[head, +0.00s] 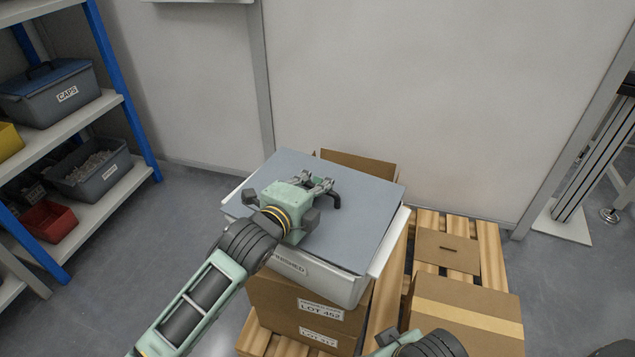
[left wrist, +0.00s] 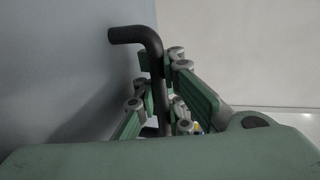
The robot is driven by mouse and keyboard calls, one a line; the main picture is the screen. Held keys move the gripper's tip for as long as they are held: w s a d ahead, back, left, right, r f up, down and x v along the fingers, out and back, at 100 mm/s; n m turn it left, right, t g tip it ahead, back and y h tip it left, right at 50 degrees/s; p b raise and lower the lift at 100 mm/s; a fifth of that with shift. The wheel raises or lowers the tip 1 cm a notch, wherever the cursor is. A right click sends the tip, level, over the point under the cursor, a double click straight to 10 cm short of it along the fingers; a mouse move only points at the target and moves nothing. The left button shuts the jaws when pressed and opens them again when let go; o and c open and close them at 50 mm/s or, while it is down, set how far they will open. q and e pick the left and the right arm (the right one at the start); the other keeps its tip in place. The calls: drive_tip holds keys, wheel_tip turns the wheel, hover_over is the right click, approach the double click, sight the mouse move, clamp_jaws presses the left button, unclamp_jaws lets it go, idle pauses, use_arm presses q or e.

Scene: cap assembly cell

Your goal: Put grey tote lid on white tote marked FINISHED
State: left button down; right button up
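The grey tote lid (head: 352,226) is a flat panel with a black bent handle (head: 336,201). It lies over the top of the white tote (head: 330,287) marked FINISHED, slightly askew, with strips of white rim showing at the left and right. I cannot tell whether it rests on the rim or hangs just above it. My left gripper (head: 318,184) is over the lid, its fingers closed around the handle. In the left wrist view the handle (left wrist: 151,42) stands between the finger pads. My right gripper is not in view; only part of my right arm shows at the bottom.
The tote stands on cardboard boxes (head: 300,310) on a wooden pallet (head: 490,252). Another carton (head: 465,312) is at the right, and one is behind the tote. A shelf at left holds a CAPS tote (head: 50,95) and bins. A wall stands behind.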

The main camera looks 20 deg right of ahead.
use_arm(q)
drive_tip(key=shift+f, duration=0.5)
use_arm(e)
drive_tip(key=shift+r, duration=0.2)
use_arm(q)
drive_tip(key=shift+f+b, duration=0.3)
drive_tip(key=c, duration=1.8)
unclamp_jaws()
drive_tip(key=shift+c, duration=0.2)
drive_tip(key=shift+o, duration=0.4)
drive_tip(key=shift+f, duration=0.1)
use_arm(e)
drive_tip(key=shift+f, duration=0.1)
use_arm(q)
drive_tip(key=shift+s+a, duration=0.1)
drive_tip(key=v, duration=1.1)
drive_tip(key=shift+s+a, duration=0.25)
drive_tip(key=shift+a, duration=0.05)
